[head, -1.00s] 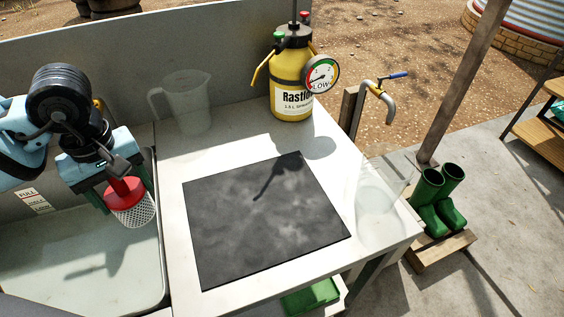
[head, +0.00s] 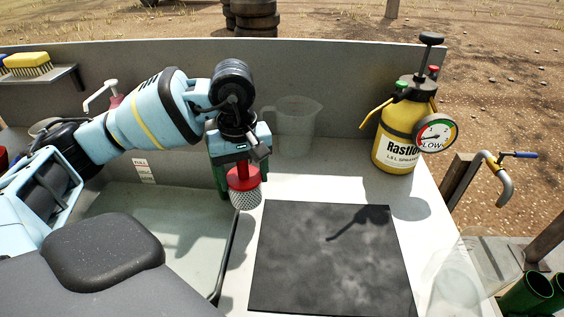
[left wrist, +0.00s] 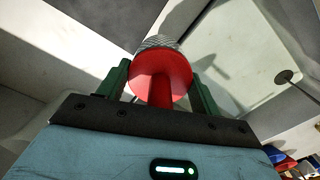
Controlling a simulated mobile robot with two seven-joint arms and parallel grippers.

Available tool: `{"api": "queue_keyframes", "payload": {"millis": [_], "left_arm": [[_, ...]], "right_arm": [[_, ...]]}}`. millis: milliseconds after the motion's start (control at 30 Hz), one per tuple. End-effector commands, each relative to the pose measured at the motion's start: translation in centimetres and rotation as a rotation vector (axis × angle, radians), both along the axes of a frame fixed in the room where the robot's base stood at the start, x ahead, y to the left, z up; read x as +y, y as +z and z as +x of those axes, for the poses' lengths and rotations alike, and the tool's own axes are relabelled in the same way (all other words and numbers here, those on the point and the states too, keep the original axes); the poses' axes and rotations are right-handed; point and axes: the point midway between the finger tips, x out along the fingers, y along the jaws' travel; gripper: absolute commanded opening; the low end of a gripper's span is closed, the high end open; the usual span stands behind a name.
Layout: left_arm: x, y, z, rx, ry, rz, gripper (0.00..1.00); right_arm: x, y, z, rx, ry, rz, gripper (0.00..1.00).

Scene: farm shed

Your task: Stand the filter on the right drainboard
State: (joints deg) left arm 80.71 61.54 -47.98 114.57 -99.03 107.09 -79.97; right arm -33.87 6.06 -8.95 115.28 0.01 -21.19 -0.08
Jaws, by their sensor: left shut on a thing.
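The filter has a red cap and stem (head: 243,179) above a white mesh basket (head: 246,198). My left gripper (head: 238,180) is shut on its red stem and holds it upright, mesh down, near the sink's right rim. In the left wrist view the red cap (left wrist: 163,72) sits between the green fingers (left wrist: 160,85), with the mesh beyond it. The right drainboard is the white surface (head: 237,281) right of the sink; a dark square mat (head: 330,262) covers much of it. My right gripper is not in view.
A yellow sprayer (head: 398,140) with a gauge stands at the back right. A clear container (head: 452,285) is at the right edge. The sink basin (head: 150,225) lies left.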

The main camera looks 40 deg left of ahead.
Motion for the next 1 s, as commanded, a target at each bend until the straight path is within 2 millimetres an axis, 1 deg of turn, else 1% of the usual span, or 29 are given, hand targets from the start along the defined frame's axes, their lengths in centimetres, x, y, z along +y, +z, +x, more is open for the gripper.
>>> {"api": "queue_keyframes", "payload": {"millis": [33,200,400,533,700,1000], "left_arm": [[0.0,0.1,1.1,-0.002,0.002,-0.003,0.41],[0.3,-0.2,4.2,-0.002,0.001,-0.001,0.41],[0.6,-0.6,7.7,-0.002,0.002,-0.003,0.41],[0.8,-0.8,9.5,0.0,0.0,-0.001,0.41],[1.0,-1.0,10.9,0.0,0.001,0.0,0.41],[1.0,-1.0,11.4,0.0,0.0,0.0,0.41]], "right_arm": [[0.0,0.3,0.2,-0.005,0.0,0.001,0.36],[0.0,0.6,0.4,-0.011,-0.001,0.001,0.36],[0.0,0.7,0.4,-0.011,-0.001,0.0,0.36],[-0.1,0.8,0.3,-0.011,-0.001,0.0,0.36],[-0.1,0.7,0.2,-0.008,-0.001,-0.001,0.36],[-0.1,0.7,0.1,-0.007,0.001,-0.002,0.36]]}}
